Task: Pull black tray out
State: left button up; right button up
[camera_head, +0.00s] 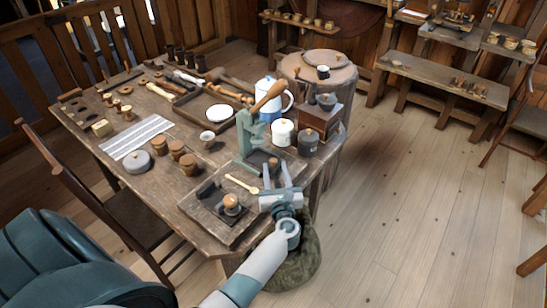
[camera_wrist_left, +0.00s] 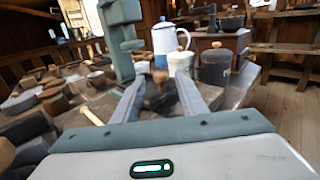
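A dark, nearly black flat tray (camera_head: 208,195) lies on a wooden board at the table's near corner, with a round wooden-topped piece (camera_head: 232,204) at its right end. I cannot tell for sure that this is the task's black tray. My left gripper (camera_head: 279,166) is open, right of the tray and near the table's right edge, in front of the green press (camera_head: 247,137). In the left wrist view its two fingers (camera_wrist_left: 160,88) stand apart. A small brown piece shows beyond the gap, and nothing is visibly held. My right gripper is not in view.
A wooden spoon (camera_head: 241,184) lies between the tray and my left gripper. A white-and-blue pot (camera_head: 267,99), a white canister (camera_head: 283,132) and a dark canister (camera_head: 308,144) stand behind the gripper. A sack (camera_head: 292,262) stands below the table edge. Floor to the right is clear.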

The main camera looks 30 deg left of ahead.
aim_at(274, 162)
pick_arm(q)
jog(key=x, duration=0.4)
jog(key=shift+p, duration=0.3)
jog(key=shift+w+a, duration=0.4)
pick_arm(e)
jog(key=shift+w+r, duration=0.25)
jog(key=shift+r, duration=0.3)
